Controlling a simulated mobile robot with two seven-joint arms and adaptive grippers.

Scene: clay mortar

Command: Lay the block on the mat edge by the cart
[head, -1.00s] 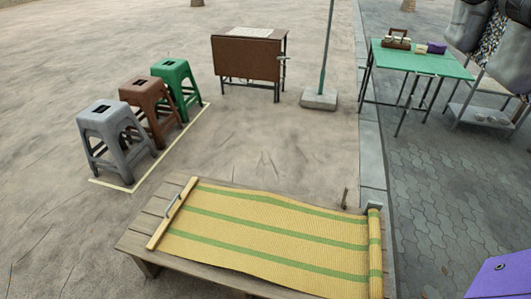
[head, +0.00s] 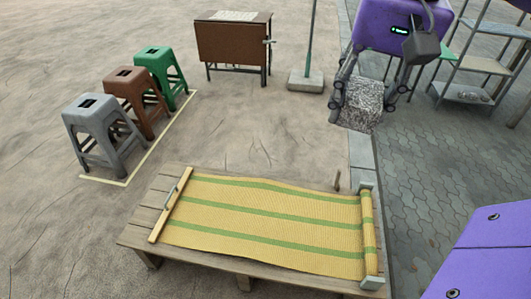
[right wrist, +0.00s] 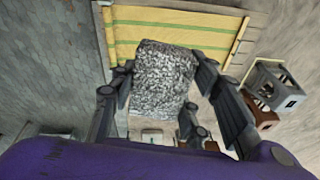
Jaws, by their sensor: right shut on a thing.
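The block (head: 360,103) is grey, speckled and rough. My right gripper (head: 357,92) is shut on it and holds it in the air, right of and beyond the mat in the head view. In the right wrist view the block (right wrist: 165,78) sits between the fingers. The yellow mat (head: 270,222) with green stripes lies on a low wooden platform (head: 140,228). Its right edge is rolled up (head: 369,235), and a wooden bar (head: 170,205) lies along its left edge. A grey shelved metal frame (head: 465,93), possibly the cart, stands at upper right. My left gripper is not in view.
Grey (head: 95,130), brown (head: 133,95) and green (head: 158,68) stools stand at left. A brown folding table (head: 232,45) and a pole base (head: 305,80) stand behind. A short peg (head: 337,180) stands by the platform's far edge. The mat's top is clear.

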